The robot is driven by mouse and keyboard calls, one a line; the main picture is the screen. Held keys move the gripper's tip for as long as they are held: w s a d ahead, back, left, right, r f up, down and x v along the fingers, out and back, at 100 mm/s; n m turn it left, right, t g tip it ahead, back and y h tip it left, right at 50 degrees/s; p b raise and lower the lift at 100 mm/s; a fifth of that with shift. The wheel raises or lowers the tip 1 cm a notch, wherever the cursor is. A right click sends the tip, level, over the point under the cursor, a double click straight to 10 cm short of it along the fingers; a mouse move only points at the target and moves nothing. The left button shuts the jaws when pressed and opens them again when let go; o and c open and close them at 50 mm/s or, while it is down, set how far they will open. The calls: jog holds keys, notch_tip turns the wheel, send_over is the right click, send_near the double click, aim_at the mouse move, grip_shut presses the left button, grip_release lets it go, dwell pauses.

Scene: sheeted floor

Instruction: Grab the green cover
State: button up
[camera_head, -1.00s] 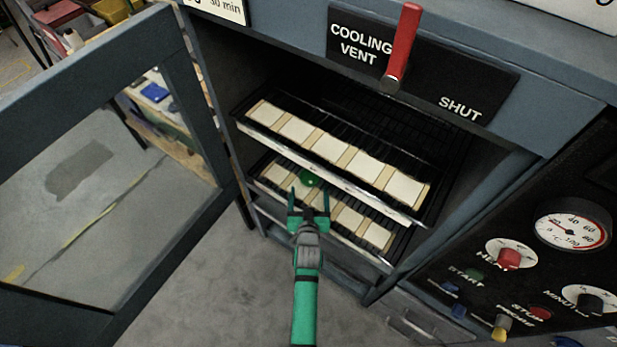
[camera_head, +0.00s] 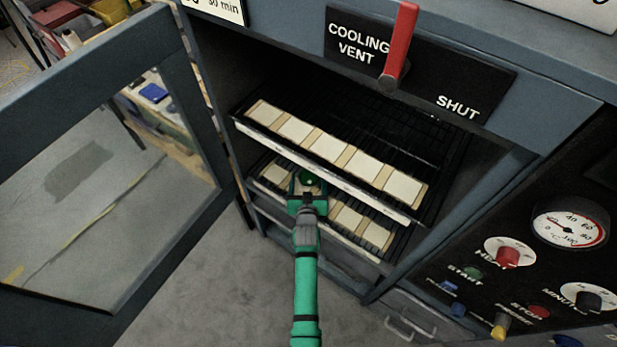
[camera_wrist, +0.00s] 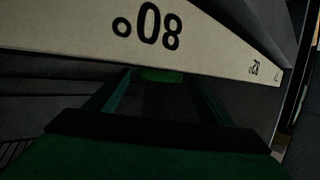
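The green cover (camera_head: 309,180) is a small round green piece at the lower rack, just under the upper tray's front edge. In the wrist view a sliver of the green cover (camera_wrist: 162,75) shows below a pale strip that hides the rest. My gripper (camera_head: 307,188) reaches into the oven at the lower rack, right at the cover. In the wrist view my gripper (camera_wrist: 158,92) has its two teal fingers spread, with the cover ahead between their tips. I cannot tell whether they touch it.
The upper tray (camera_head: 320,160) with pale squares hangs close above my gripper. The lower tray (camera_head: 352,247) holds similar squares. The oven door (camera_head: 205,110) stands open at left. A red vent lever (camera_head: 402,45) and control panel (camera_head: 500,285) are above and right.

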jog(key=c, duration=1)
jog(key=shift+c, duration=0.4)
jog(key=shift+r, duration=0.15)
